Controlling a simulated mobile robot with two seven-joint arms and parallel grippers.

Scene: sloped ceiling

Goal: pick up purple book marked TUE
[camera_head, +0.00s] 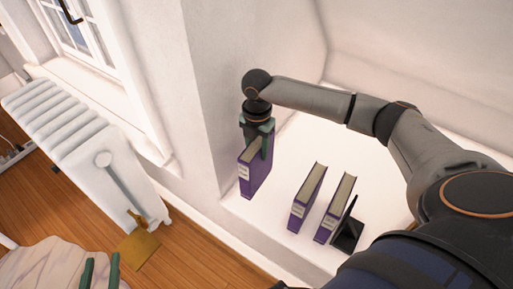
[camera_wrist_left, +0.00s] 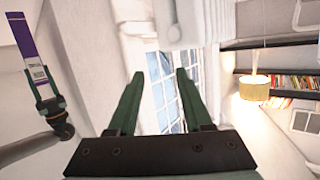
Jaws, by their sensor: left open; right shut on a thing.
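My right gripper (camera_head: 258,138) is shut on a purple book (camera_head: 255,174), gripping it from above at the left end of the white ledge. The book is upright with a white label on its spine; I cannot read the label or tell whether its base touches the ledge. In the left wrist view, the held purple book (camera_wrist_left: 22,36) is at the far left. Two similar books, a middle one (camera_head: 306,197) and a right one (camera_head: 334,209), stand leaning on the ledge. My left gripper (camera_head: 101,271) is open and empty at the lower left, away from the books.
A black bookend (camera_head: 348,234) stands right of the books on the white ledge (camera_head: 270,226). A white radiator (camera_head: 80,135) is at left under a window. A yellowish object (camera_head: 139,249) is above the wooden floor. The ledge between held and middle books is clear.

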